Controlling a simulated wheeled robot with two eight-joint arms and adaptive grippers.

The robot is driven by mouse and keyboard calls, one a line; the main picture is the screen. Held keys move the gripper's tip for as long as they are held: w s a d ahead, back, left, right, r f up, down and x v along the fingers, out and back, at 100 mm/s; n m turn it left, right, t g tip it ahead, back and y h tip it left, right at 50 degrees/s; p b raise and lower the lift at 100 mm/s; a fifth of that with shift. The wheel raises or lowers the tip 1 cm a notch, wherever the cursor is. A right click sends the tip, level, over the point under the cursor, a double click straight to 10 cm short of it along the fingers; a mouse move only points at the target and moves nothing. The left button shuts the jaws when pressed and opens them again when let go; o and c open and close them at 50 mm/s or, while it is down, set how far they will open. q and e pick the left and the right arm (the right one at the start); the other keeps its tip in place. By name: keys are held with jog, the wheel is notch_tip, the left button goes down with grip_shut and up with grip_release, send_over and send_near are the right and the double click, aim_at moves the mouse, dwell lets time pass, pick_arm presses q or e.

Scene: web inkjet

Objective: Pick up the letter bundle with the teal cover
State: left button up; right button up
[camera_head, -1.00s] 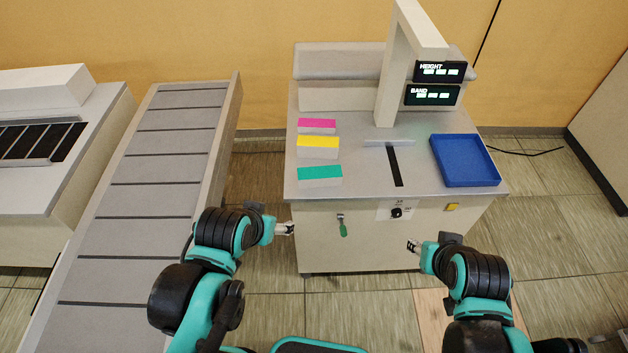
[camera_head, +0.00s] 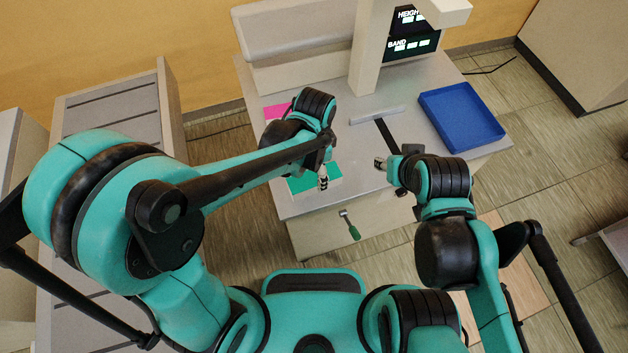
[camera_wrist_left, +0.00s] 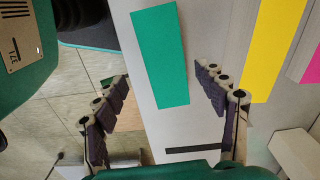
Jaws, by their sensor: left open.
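The letter bundle with the teal cover (camera_head: 302,184) lies flat near the front left edge of the machine's top, partly hidden by my left arm in the head view. In the left wrist view the teal bundle (camera_wrist_left: 160,58) lies ahead of and between the spread fingers, without contact. My left gripper (camera_head: 323,178) is open and empty above the bundle; its fingers also show in the left wrist view (camera_wrist_left: 165,105). My right gripper (camera_head: 382,163) is near the machine's front edge, and its jaws are too small to judge.
A magenta bundle (camera_head: 275,111) lies farther back; a yellow bundle (camera_wrist_left: 262,50) is beside the teal one in the wrist view. A blue tray (camera_head: 460,118) sits at the right. An upright post (camera_head: 371,50) with displays stands behind. A green-handled lever (camera_head: 352,229) is on the front.

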aim_at(315, 178)
pick_arm(q)
jog(key=shift+f+b, duration=0.3)
jog(key=shift+f, duration=0.55)
jog(key=f+b, duration=0.1)
jog(key=f, duration=0.3)
jog(key=shift+w+b, duration=0.4)
jog(key=c, duration=1.4)
